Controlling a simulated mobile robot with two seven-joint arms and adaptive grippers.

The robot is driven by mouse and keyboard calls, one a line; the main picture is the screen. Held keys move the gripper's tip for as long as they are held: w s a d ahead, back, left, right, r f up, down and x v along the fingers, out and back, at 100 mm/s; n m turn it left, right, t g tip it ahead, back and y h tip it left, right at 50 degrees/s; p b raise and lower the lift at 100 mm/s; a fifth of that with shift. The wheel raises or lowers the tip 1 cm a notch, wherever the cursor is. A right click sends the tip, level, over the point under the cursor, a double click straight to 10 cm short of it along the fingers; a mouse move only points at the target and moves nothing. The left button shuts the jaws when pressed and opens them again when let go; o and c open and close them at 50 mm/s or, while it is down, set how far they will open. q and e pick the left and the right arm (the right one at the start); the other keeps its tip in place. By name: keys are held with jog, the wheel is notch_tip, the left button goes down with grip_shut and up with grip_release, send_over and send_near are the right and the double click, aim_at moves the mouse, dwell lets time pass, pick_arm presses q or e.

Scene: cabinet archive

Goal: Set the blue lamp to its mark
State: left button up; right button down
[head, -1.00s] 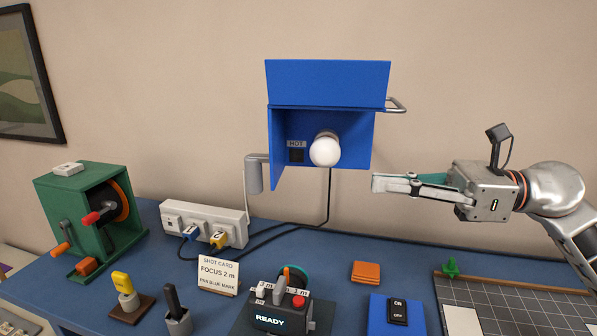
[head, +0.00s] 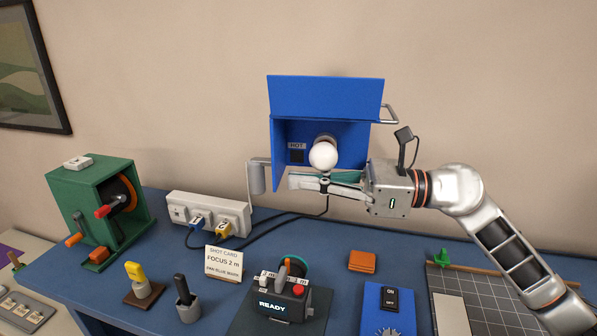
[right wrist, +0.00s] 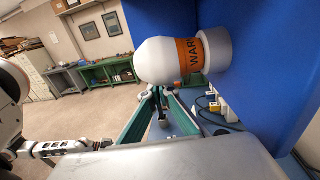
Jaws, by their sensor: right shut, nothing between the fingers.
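The blue lamp (head: 326,105) is a blue box housing on a wall bracket, with a metal handle (head: 389,114) on its right side. A white bulb (head: 323,156) sits in its open front, beside a HOT label. My right gripper (head: 292,181) is shut and empty, just below the bulb and in front of the housing's lower edge. In the right wrist view, the bulb (right wrist: 170,60) with an orange warning band is close above the fingers; I cannot tell whether they touch. The lamp's mark is not clearly visible. My left gripper is not in the head view.
On the blue table stand a green crank box (head: 105,205), a white power strip (head: 208,214), a shot card reading "FOCUS 2 m, PAN BLUE MARK" (head: 224,263), a READY control box (head: 281,300) and a blue on/off switch plate (head: 389,310). Cables run below the lamp.

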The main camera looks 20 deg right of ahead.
aim_at(280, 177)
jog(key=shift+w+a, duration=0.2)
jog(key=shift+a, duration=0.2)
jog(key=x, duration=0.2)
jog(key=p+x, duration=0.1)
jog(key=shift+w+a+r, duration=0.1)
jog(key=shift+w+a, duration=0.05)
jog(key=shift+w, duration=0.3)
jog(key=shift+w+a, duration=0.1)
jog(key=shift+a, duration=0.1)
jog(key=shift+d, duration=0.1)
